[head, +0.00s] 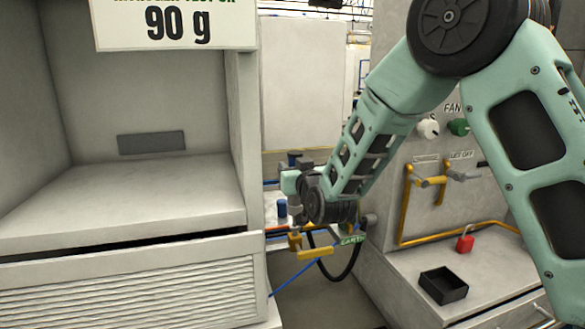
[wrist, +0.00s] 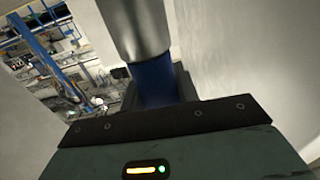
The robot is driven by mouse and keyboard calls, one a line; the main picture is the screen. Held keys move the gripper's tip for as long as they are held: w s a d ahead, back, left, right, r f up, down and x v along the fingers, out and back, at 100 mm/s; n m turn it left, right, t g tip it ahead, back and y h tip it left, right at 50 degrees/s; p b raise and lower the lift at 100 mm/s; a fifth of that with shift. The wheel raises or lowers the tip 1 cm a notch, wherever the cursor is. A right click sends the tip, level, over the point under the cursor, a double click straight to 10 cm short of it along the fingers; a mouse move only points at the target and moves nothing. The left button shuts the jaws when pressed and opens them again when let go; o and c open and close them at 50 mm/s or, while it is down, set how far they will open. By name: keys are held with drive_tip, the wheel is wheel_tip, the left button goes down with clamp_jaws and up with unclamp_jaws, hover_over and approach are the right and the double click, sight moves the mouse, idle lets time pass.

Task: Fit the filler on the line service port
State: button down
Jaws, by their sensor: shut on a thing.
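My gripper (wrist: 158,98) is at the bottom of the wrist view, its dark fingers around a blue sleeve with a silver cylinder (wrist: 138,28) above it. I take this to be the filler. It runs up out of the top of the wrist view, so its far end is hidden. In the head view my arm reaches down into the gap between the left cabinet and the right panel. My gripper's fingertips and most of the held thing are hard to make out there. I cannot tell which fitting is the line service port.
The left cabinet (head: 165,270) has an open bay and a "90 g" sign (head: 178,24). A yellow handle (head: 315,254), a green label (head: 352,240) and a black hose (head: 345,277) are low in the gap. The right bench holds a black tray (head: 443,285) and red padlock (head: 465,243).

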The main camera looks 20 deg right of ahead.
drive_tip(key=shift+f+b, duration=1.6)
drive_tip(key=shift+f, duration=0.2)
drive_tip(key=c, duration=1)
unclamp_jaws()
drive_tip(key=shift+o, duration=0.2)
drive_tip(key=s+d+b, duration=0.1)
drive_tip(key=s+b, duration=1.1)
drive_tip(key=s, duration=0.5)
drive_tip(key=shift+s, duration=0.15)
